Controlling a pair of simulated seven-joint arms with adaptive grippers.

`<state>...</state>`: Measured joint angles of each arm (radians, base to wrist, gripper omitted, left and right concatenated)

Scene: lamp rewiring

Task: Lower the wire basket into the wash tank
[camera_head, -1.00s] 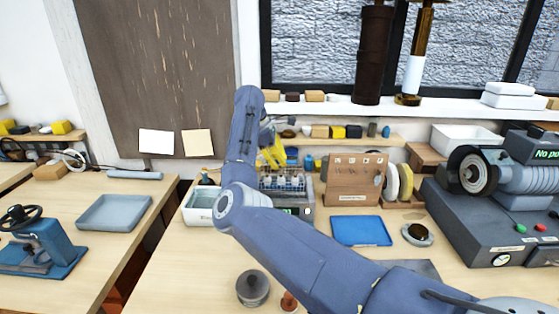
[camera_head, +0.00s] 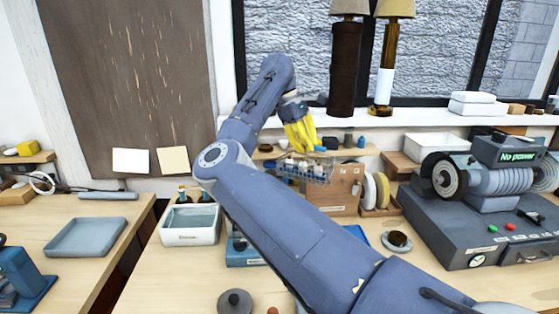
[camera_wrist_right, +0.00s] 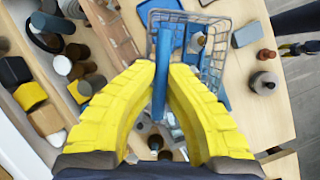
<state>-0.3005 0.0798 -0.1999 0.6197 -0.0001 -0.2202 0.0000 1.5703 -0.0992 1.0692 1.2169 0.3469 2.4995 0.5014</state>
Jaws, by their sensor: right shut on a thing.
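The wire basket (camera_head: 318,172) hangs below my right gripper (camera_head: 303,146) in the head view, in front of the brown cardboard box. Small items show inside it. In the wrist view the yellow fingers of my right gripper (camera_wrist_right: 163,85) are shut on the basket's blue handle (camera_wrist_right: 161,70), and part of the wire basket (camera_wrist_right: 212,50) shows beyond them. The open white tank (camera_head: 190,239), which looks like the wash tank, stands on the bench to the left of the basket. My right arm hides part of the bench between them. My left gripper is not in view.
The brown cardboard box (camera_head: 342,190) and spools (camera_head: 376,190) stand close by the basket. A grey-blue device (camera_head: 246,257) sits partly behind my arm. A large machine (camera_head: 490,225) fills the right. A shallow tray (camera_head: 85,237) lies on the left bench.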

